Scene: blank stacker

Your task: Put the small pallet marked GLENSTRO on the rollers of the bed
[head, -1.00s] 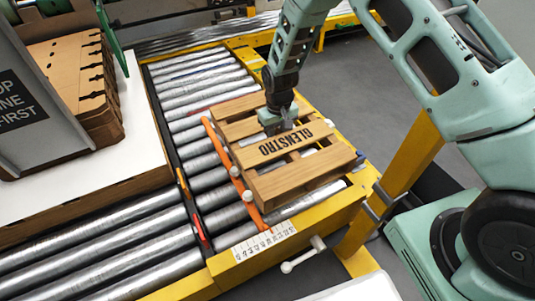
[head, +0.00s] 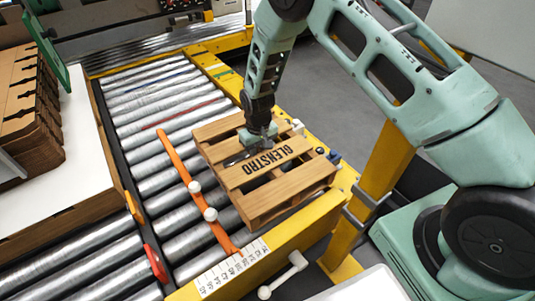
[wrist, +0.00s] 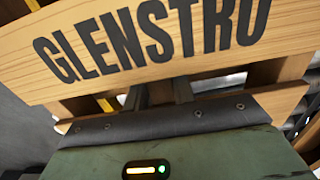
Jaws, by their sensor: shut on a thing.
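The small wooden pallet (head: 284,189) marked GLENSTRO is over the right side of the roller bed (head: 168,124) in the head view. Its right part overlaps the yellow side rail. I cannot tell whether it touches the rollers or hangs just above them. My gripper (head: 259,143) comes down from above and is shut on a slat of the pallet. In the wrist view the GLENSTRO plank (wrist: 160,40) fills the top, with my dark fingers (wrist: 160,92) reaching under its edge. The fingertips are hidden.
An orange bar (head: 181,162) with white knobs lies across the rollers, left of the pallet. A yellow rail (head: 232,77) edges the bed, with a scale strip (head: 233,268) and a crank handle (head: 283,276) in front. Brown stacked blanks (head: 30,105) stand on a white table at left.

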